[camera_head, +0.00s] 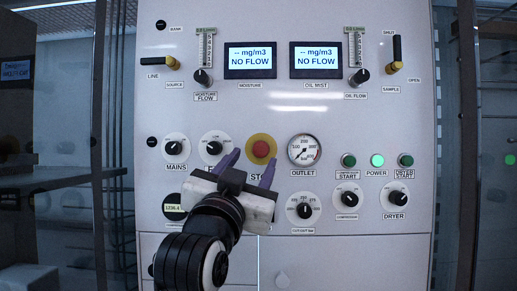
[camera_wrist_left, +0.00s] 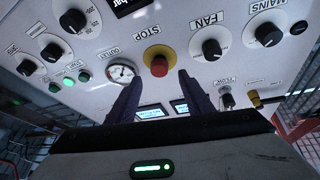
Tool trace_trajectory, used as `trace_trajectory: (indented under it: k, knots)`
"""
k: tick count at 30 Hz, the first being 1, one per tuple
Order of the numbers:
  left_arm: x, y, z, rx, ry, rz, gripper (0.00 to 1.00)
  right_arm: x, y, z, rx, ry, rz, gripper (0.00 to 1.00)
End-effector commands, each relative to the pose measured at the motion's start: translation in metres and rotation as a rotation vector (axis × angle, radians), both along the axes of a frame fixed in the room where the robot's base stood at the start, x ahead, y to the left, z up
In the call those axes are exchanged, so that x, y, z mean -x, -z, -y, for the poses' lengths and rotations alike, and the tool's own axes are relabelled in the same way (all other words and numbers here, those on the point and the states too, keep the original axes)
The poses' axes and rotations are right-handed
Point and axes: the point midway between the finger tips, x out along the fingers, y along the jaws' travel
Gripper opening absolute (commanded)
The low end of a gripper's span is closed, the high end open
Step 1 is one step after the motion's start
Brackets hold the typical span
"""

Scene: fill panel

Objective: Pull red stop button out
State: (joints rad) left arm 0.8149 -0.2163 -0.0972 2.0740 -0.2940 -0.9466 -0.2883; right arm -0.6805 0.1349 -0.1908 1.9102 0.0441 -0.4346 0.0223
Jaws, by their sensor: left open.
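The red stop button (camera_head: 261,149) sits on a yellow round base in the middle of the white panel, above a partly hidden STOP label. My left gripper (camera_head: 249,165) is in front of the panel just below the button, with its two purple fingers spread apart and empty. In the left wrist view the red stop button (camera_wrist_left: 159,66) shows between and beyond the tips of the open fingers (camera_wrist_left: 158,82). No finger visibly touches the button; the exact gap to it is hard to tell. My right gripper is not in view.
The MAINS knob (camera_head: 176,148) and a partly hidden fan knob (camera_head: 214,147) are left of the button. The OUTLET gauge (camera_head: 304,150) is close on its right. The cut-out knob (camera_head: 304,209) is below the gauge. A lit green POWER light (camera_head: 377,160) is farther right.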

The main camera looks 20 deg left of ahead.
Motion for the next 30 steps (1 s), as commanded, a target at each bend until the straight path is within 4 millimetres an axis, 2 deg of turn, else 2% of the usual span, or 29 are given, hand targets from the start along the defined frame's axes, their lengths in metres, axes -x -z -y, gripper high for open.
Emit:
trace_trajectory:
  k: [3,9,14,21,27,30]
  knots:
    - [-0.021,-0.011,-0.001,0.0,-0.001,-0.002,0.47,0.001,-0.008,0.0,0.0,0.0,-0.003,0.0]
    - [-0.045,-0.02,-0.003,0.001,0.0,0.0,0.47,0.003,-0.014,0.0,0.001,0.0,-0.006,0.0]
    - [-0.052,-0.021,-0.003,0.001,0.0,0.0,0.47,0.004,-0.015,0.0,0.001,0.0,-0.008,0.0]
    - [-0.053,-0.021,-0.003,0.001,0.0,0.0,0.47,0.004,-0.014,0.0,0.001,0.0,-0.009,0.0]
    - [-0.053,-0.02,-0.003,0.001,0.0,0.0,0.13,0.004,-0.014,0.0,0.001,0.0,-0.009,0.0]
    - [-0.053,-0.02,-0.003,0.001,0.0,0.0,0.0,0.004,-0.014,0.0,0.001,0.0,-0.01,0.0]
